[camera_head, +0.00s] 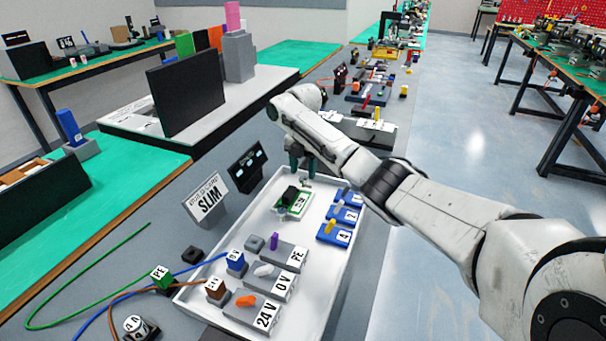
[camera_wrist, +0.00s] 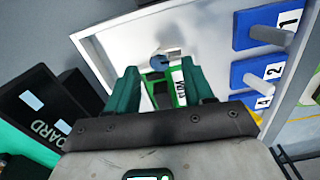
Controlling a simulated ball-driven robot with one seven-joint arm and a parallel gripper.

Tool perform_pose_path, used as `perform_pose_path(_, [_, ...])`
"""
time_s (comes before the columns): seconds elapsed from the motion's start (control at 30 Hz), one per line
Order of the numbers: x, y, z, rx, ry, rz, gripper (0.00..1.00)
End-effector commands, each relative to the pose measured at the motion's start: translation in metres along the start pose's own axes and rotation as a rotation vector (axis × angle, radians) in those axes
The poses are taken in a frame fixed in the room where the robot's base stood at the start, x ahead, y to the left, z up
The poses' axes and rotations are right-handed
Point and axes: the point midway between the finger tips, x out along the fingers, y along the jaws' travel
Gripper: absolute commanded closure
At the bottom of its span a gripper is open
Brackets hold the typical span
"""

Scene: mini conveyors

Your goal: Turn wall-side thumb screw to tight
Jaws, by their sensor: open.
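A small round blue-grey knob with a pale tab (camera_wrist: 162,62), which looks like a thumb screw, sits on the white tray (camera_wrist: 115,42), just beyond my fingertips. I cannot tell whether it is the wall-side one or how tight it is. A green board piece (camera_wrist: 179,88) with a black block and white label shows between my fingers; it also shows in the head view (camera_head: 293,202). My gripper (camera_wrist: 163,78) has two dark green fingers, spread apart with nothing held. In the head view my gripper (camera_head: 302,168) hangs over the tray's far end, and the knob is not clear there.
Blue blocks (camera_head: 335,234) with number labels line the tray's right side. Grey terminal blocks (camera_head: 275,278) with coloured levers fill its near end. A white SLIM sign (camera_head: 206,197) and a dark sign (camera_head: 247,166) stand along its left edge. Loose wires lie at the lower left.

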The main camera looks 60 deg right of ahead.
Motion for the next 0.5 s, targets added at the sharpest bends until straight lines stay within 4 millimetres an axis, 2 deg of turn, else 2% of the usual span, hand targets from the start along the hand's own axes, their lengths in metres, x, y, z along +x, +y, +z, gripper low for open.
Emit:
perform_pose_path(0.2, [0.020,0.000,0.000,-0.001,0.000,0.001,0.48])
perform_pose_path(0.5, [0.023,0.000,0.000,-0.001,0.000,0.000,0.48])
